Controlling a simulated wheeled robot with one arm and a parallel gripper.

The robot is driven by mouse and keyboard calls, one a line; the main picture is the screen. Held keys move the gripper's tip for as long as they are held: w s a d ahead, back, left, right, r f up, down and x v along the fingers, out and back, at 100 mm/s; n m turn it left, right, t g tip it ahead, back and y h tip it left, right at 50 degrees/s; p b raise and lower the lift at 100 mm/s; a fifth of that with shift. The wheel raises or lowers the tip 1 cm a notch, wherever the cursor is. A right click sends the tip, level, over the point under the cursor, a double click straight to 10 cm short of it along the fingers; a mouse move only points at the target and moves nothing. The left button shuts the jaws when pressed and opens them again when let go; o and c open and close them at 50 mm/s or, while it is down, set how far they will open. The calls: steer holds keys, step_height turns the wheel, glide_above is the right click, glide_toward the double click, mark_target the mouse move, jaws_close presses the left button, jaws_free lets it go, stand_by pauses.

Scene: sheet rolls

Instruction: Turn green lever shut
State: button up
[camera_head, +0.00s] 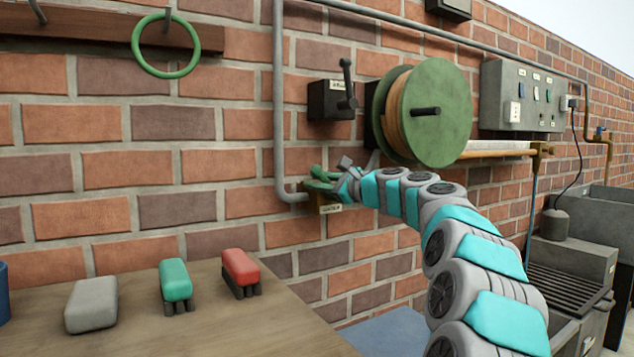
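The green lever (322,186) sits on a small labelled wall box (322,202) on the brick wall, left of the green reel. It is partly hidden by my gripper (346,178). My grey and teal arm reaches in from the lower right, and my gripper is right at the lever. The fingers are small in view and overlap the lever, so I cannot tell whether they are open, shut or gripping it.
A black box with a dark lever (346,85) is above. The green reel (436,112) sticks out to the right, close above my arm. A grey pipe (279,100) runs down the wall. A wooden table (190,320) bears three brushes or blocks at lower left.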

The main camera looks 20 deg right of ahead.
jaws_close()
stand_by(1.0)
